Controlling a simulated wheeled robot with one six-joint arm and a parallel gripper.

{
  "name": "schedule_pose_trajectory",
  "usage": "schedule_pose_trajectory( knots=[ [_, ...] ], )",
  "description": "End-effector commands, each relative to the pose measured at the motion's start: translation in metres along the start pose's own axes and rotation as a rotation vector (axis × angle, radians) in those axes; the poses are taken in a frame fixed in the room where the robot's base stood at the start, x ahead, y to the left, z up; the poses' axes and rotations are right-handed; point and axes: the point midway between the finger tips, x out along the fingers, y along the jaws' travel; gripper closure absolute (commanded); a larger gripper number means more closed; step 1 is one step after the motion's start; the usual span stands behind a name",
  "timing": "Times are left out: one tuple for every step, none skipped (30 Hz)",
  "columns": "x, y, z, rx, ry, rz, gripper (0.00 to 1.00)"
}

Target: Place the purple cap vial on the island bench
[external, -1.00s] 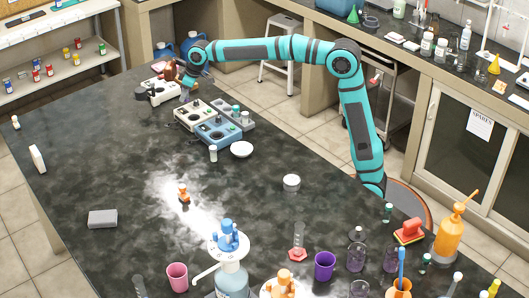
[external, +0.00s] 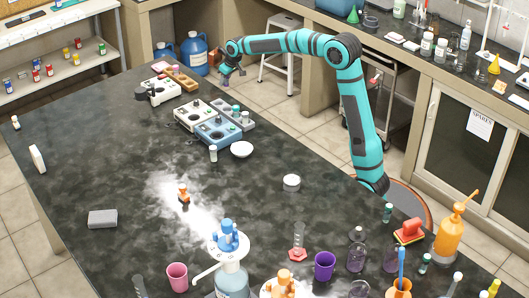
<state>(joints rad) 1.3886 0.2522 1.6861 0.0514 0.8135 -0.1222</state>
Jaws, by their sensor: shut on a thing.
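My gripper (external: 227,72) is in the external view at the upper middle, at the end of the teal arm, pointing down. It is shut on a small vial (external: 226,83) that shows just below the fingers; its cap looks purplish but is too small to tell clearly. The vial is held in the air beside the far right edge of the dark-topped island bench (external: 110,150), near the blue and grey devices. The fingers are too small to see in detail.
A wooden block rack (external: 182,78), a white device (external: 158,91) and a blue device (external: 219,132) stand on the bench's far end.

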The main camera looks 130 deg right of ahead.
Motion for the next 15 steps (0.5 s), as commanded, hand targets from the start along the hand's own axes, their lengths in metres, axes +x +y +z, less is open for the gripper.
schedule_pose_trajectory(
  knots=[
    [0.014, 0.016, 0.007, 0.020, -0.003, 0.008, 0.99],
    [0.021, 0.024, 0.010, 0.030, -0.002, 0.012, 0.99],
    [0.030, 0.034, 0.015, 0.043, -0.002, 0.018, 0.99],
    [0.036, 0.040, 0.018, 0.051, -0.001, 0.021, 0.99],
    [0.042, 0.047, 0.021, 0.059, -0.001, 0.025, 0.99],
    [0.049, 0.054, 0.025, 0.069, -0.001, 0.029, 0.99],
    [0.053, 0.059, 0.028, 0.075, -0.001, 0.031, 0.99],
    [0.057, 0.063, 0.030, 0.080, 0.000, 0.033, 0.99],
    [0.060, 0.067, 0.032, 0.086, 0.000, 0.036, 0.99],
    [0.062, 0.070, 0.033, 0.090, 0.001, 0.038, 0.99],
    [0.064, 0.072, 0.034, 0.093, 0.002, 0.039, 0.99],
    [0.066, 0.074, 0.036, 0.096, 0.002, 0.040, 0.99],
    [0.067, 0.075, 0.036, 0.097, 0.003, 0.041, 0.99],
    [0.068, 0.076, 0.037, 0.098, 0.002, 0.041, 0.99],
    [0.068, 0.076, 0.037, 0.099, 0.002, 0.041, 0.99]
  ],
)
